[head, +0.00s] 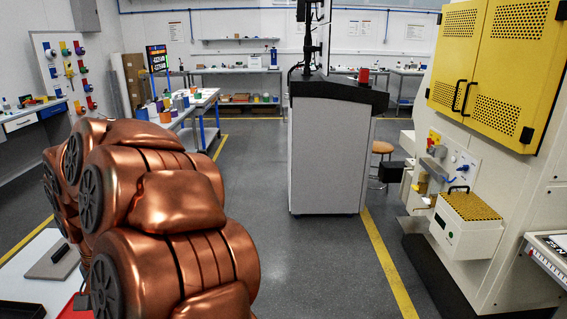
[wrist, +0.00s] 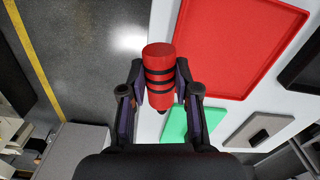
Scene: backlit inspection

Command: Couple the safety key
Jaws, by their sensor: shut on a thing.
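In the wrist view, my gripper (wrist: 160,70) is shut on a red cylinder with black bands (wrist: 160,57), which I take to be the safety key. The cylinder stands out beyond the fingertips, its round red end in view. Its far end between the fingers is partly hidden. In the head view, my copper-coloured arm fills the lower left and hides the gripper and the cylinder. At the right, a cream machine (head: 521,180) has a side panel (head: 462,163) with a yellow and red part (head: 434,138) and grey fittings. I cannot tell which part takes the key.
A white table under the gripper holds a red tray (wrist: 235,40), a green piece (wrist: 202,124) and a grey block (wrist: 258,131). A yellow-topped box (head: 470,207) juts from the machine. A grey cabinet (head: 327,150) stands mid-room. Floor left of it is clear.

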